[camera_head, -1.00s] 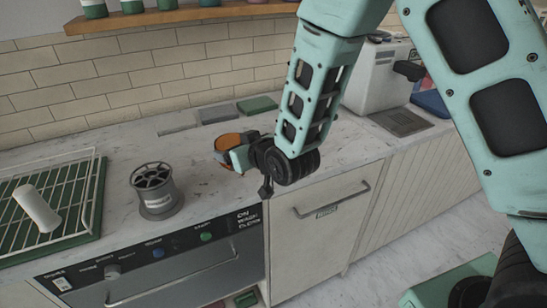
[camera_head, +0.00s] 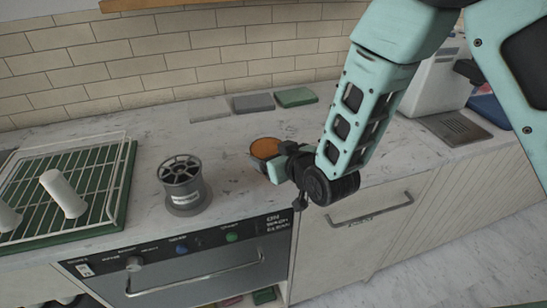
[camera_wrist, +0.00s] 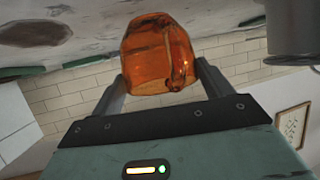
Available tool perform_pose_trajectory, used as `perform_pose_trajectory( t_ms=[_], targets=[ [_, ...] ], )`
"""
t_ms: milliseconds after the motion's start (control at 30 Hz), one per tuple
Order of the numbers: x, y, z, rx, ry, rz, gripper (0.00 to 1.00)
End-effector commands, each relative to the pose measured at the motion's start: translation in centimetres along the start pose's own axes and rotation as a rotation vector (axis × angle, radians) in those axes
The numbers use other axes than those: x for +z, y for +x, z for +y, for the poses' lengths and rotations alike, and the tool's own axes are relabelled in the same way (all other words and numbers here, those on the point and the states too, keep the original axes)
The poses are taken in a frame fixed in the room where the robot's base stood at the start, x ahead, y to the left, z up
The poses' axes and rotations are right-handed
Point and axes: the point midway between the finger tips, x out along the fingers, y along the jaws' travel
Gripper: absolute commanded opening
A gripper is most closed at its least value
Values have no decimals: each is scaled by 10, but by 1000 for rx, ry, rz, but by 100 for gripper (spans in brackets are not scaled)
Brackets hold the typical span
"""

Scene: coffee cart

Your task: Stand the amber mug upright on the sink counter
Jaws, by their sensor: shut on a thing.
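The amber mug (camera_head: 265,147) is over the marble sink counter (camera_head: 234,136), with its round orange top facing up in the head view. In the wrist view the translucent amber mug (camera_wrist: 150,50) sits between the two fingers of my gripper (camera_wrist: 160,82), its handle toward the camera. My gripper (camera_head: 277,165) is shut on the mug and reaches in from the right, near the counter's front edge. The wrist picture is inverted, with the counter at the top. The mug looks about upright; I cannot tell whether its base touches the counter.
A grey slotted holder (camera_head: 183,185) stands left of the mug. Further left is a green drying rack (camera_head: 105,185) with white cylinders. Flat grey (camera_head: 252,103) and green (camera_head: 296,97) pads lie at the back. A white machine (camera_head: 436,85) stands right. Counter around the mug is clear.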

Motion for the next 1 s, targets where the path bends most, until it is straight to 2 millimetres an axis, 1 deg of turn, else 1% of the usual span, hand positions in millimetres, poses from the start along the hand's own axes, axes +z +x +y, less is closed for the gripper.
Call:
perform_pose_trajectory(
  t_ms=[33, 133, 433, 567, 600, 633, 667, 900, 1000],
  targets=[
    [6, 2, 0, 0, 0, -2, 52],
    [12, 5, 0, 0, -1, 1, 52],
    [14, 6, 0, 0, 0, 3, 52],
    [18, 8, 0, 0, 0, 2, 52],
    [17, 7, 0, 0, 0, 1, 90],
    [17, 7, 0, 0, 0, 1, 98],
    [17, 7, 0, 0, 0, 1, 100],
    [15, 6, 0, 0, 0, 1, 100],
    [14, 3, 0, 0, 0, 1, 100]
  ],
)
